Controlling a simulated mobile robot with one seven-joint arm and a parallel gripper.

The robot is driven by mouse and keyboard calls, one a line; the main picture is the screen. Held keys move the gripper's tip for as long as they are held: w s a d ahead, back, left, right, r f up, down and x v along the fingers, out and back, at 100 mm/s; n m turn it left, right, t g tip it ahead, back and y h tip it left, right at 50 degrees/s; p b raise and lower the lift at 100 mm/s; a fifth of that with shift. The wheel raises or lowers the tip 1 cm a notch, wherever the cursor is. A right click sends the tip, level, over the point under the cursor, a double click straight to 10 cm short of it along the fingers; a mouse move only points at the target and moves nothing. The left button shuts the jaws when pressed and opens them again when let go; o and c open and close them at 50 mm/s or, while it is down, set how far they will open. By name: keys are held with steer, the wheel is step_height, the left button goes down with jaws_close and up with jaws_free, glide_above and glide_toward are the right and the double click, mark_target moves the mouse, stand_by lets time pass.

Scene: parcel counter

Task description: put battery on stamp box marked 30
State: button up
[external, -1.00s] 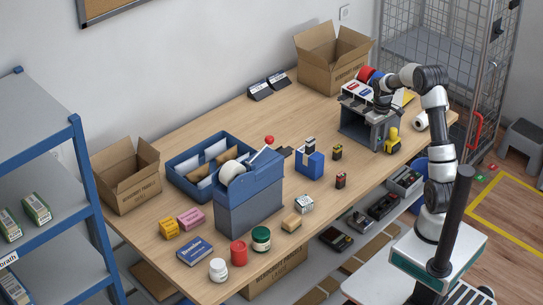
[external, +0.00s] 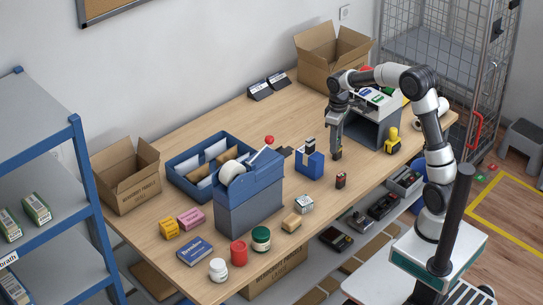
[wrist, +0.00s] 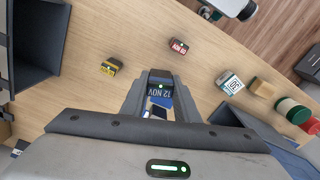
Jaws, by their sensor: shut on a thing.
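My gripper (external: 336,157) points down over the table, just right of a blue box (external: 309,162). I cannot tell whether this block is the battery. A black-and-yellow block (wrist: 111,67) and a black-and-red block (wrist: 178,46) stand apart on the table. The red one also shows in the external view (external: 341,180). A small white box (wrist: 231,83), also in the external view (external: 304,204), carries digits that look like 30.
A grey stand (external: 375,130) is right of my gripper, with a yellow toy forklift (external: 392,141) beside it. Left stand a blue-grey tape dispenser (external: 250,205) and a blue tray (external: 180,175). A tan block (external: 292,222) and jars line the front.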

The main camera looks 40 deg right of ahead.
steer(key=s+a+r+n, duration=0.1)
steer(key=s+a+n, duration=0.15)
steer(key=a, duration=0.75)
steer(key=s+a+r+n, duration=0.1)
steer(key=a+n, duration=0.2)
steer(key=a, duration=0.6)
steer(key=f, duration=0.2)
steer(key=a+f, duration=0.1)
steer(key=f, duration=0.2)
glide_above(304, 200)
steer(key=shift+f+b, duration=0.4)
steer(key=shift+f, duration=2.05)
steer(key=shift+f, duration=0.1)
steer(key=shift+f, duration=0.15)
steer(key=o, duration=1.1)
